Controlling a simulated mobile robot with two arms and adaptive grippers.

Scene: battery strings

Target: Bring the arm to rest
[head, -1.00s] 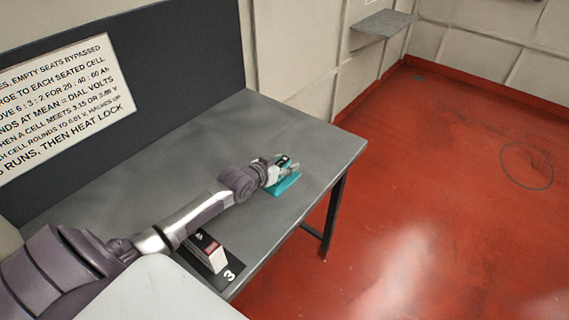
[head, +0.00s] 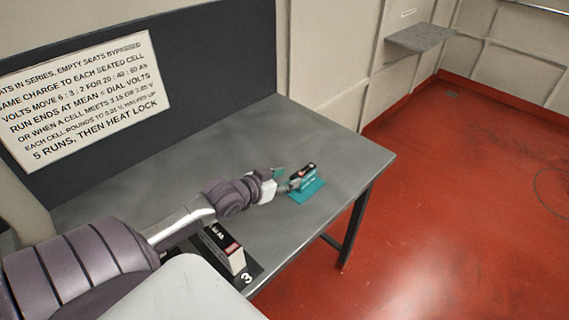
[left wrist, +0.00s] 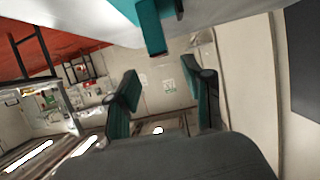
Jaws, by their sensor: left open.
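My left arm reaches in from the left over the grey table. My left gripper (head: 284,181) is open, just left of a small teal stand (head: 308,193) near the table's far right corner. A dark object with an orange-red mark (head: 303,172) sits upright on the stand. In the left wrist view, my two teal-padded fingers (left wrist: 163,90) are spread with nothing between them. A teal piece (left wrist: 152,28) shows at the top of that view, beyond the fingertips. I cannot tell whether a finger touches the stand. My right gripper is out of view.
A white and dark box (head: 226,248) stands on a black plate marked 3 (head: 247,277), close beside my left forearm. A sign (head: 85,98) hangs on the dark back panel. Red floor lies to the right.

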